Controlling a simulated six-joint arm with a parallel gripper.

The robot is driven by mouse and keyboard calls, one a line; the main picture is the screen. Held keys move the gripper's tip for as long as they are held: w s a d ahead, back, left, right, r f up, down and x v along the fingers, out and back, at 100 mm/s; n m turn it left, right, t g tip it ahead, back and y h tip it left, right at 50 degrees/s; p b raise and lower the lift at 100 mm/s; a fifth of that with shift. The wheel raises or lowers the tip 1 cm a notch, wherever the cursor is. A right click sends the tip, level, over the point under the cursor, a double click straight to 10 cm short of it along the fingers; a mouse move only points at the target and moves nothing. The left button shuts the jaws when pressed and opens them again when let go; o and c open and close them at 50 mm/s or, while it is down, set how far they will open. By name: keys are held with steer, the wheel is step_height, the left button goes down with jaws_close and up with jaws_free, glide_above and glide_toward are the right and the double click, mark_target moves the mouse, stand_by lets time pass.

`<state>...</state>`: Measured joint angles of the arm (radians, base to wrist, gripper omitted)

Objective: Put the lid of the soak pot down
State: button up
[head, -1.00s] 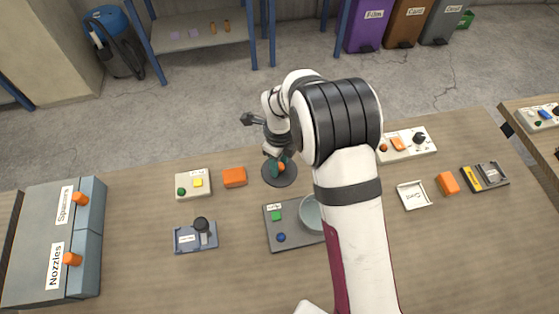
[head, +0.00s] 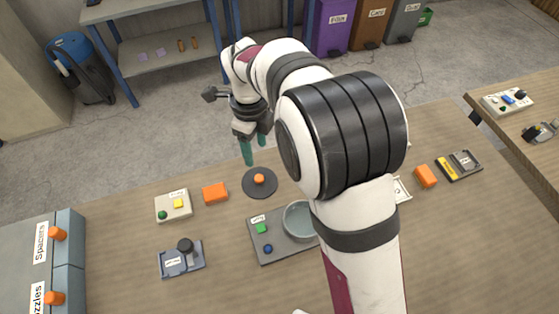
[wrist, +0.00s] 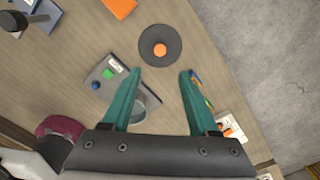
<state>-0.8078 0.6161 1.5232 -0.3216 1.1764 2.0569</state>
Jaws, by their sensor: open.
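The lid (head: 260,183) is a dark round disc with an orange knob, lying flat on the bench behind the soak pot's tray. It also shows in the wrist view (wrist: 172,38), ahead of my fingertips. My gripper (head: 254,150) has teal fingers and is open and empty, raised above and behind the lid, apart from it. In the wrist view the open fingers (wrist: 160,80) have nothing between their tips. The soak pot (head: 298,220) is an uncovered grey-blue round pot on a grey tray (head: 270,250); my arm stands close to its right side in the head view.
An orange block (head: 215,193) and a cream button panel (head: 173,206) lie left of the lid. A blue-grey fixture (head: 180,261) sits nearer the front. On the right are another orange block (head: 426,176) and a yellow-and-black tool (head: 459,165). Bare bench lies around the lid.

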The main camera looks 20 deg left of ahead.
steer(key=s+d+r+n, duration=0.3)
steer(key=d, duration=0.5)
steer(key=s+d+r+n+y, duration=0.15)
steer(key=d+r, duration=0.25)
steer(key=d, duration=0.4)
steer(key=s+d+r+n, duration=0.3)
steer(key=s+d, duration=0.1)
steer(key=d, duration=0.4)
steer(key=s+d+f+n, duration=0.2)
steer(key=s+d+n, duration=0.3)
steer(key=s, duration=0.4)
steer(key=shift+s, duration=0.4)
